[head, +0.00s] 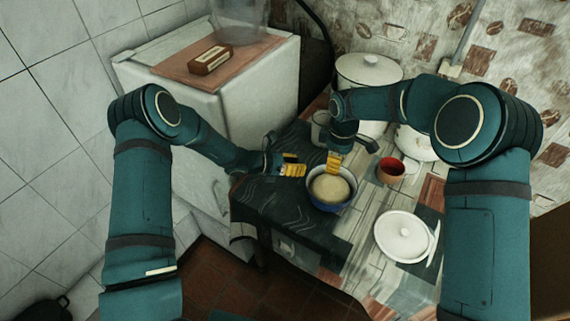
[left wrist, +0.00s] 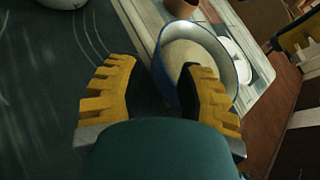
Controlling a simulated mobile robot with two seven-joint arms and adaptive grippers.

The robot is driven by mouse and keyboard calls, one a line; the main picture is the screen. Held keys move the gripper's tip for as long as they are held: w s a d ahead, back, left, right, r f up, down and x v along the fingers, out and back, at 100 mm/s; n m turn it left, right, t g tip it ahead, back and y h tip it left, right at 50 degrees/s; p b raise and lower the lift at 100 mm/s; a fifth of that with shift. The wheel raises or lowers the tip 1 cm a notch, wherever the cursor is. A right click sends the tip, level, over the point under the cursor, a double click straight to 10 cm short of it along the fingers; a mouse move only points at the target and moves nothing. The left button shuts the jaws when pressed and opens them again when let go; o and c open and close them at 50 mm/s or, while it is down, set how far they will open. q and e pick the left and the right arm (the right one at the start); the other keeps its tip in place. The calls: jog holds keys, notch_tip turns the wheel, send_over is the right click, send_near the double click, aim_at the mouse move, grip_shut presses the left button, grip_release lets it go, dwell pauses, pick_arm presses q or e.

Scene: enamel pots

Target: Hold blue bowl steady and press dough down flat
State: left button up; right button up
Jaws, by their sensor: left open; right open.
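The blue bowl (head: 331,188) stands on the table near its front, with pale dough (head: 330,188) inside. My left gripper (head: 296,170) is just left of the bowl. In the left wrist view its yellow fingers (left wrist: 155,85) are spread apart, and the right finger overlaps the bowl (left wrist: 237,88); I cannot tell whether it touches the rim. My right gripper (head: 333,164) is open, pointing down at the bowl's far edge above the dough. Its fingers partly hide the far rim.
A red-brown cup (head: 391,171) stands right of the bowl. A white lid or plate (head: 403,236) lies at the front right. White enamel pots (head: 368,73) stand at the back. The dark table part (head: 270,203) left of the bowl is clear.

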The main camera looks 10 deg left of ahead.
aim_at(331, 184)
pick_arm(q)
jog(key=x, duration=0.8)
jog(key=shift+f, duration=0.1)
jog(key=shift+o, duration=0.3)
grip_shut()
pick_arm(e)
jog(key=shift+r+m, duration=0.15)
jog(key=shift+m, duration=0.15)
grip_shut()
pick_arm(q)
jog(key=shift+s, duration=0.1)
pick_arm(e)
jog(key=shift+m, duration=0.5)
jog(key=shift+f, duration=3.2)
